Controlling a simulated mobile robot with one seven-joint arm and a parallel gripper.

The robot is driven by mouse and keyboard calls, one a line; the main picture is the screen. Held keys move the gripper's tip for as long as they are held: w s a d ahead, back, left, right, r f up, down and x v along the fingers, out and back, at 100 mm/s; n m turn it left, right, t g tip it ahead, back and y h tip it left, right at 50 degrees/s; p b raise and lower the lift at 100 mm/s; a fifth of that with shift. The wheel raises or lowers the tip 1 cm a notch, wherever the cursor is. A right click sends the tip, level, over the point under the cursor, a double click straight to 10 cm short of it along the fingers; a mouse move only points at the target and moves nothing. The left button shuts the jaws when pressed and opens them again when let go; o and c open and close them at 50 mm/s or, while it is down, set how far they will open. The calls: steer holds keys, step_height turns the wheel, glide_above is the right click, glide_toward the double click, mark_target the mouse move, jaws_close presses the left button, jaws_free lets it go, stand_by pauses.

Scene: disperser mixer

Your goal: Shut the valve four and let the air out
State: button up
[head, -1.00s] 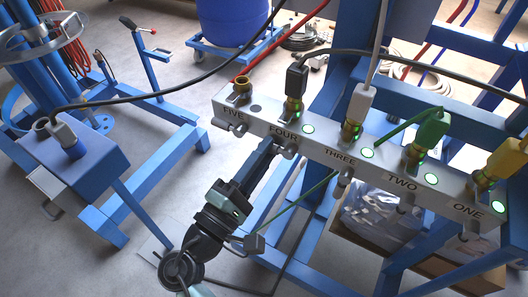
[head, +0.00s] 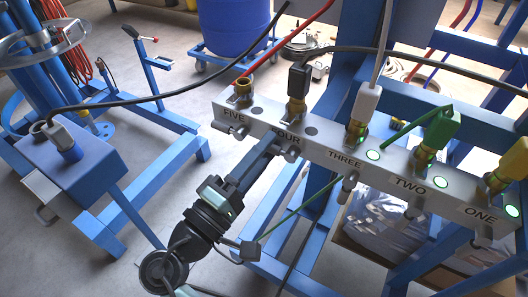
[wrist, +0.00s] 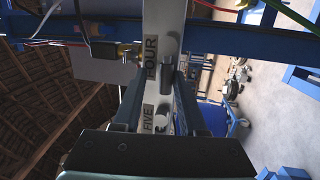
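The grey manifold bar (head: 330,150) carries labelled outlets from FIVE at the left to ONE at the right. Outlet FOUR has a brass fitting with a black plug (head: 299,80) and a black hose. The indicator beside FOUR (head: 311,131) is dark. My gripper (head: 277,141) is at the front of the bar below the FOUR label. In the wrist view, valve four's dark handle (wrist: 166,76) lies between the two fingers, with visible gaps to them, so the gripper is open. In the head view the gripper partly hides this handle.
Indicators at THREE (head: 373,155), TWO and ONE glow green. Valve five's handle (head: 230,130) is close to the gripper's left. Blue frame beams and a green hose (head: 300,207) run near my arm. A blue box (head: 75,170) stands at the left.

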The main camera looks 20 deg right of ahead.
steer(key=shift+d+f, duration=0.15)
steer(key=shift+f, duration=0.2)
stand_by(0.3)
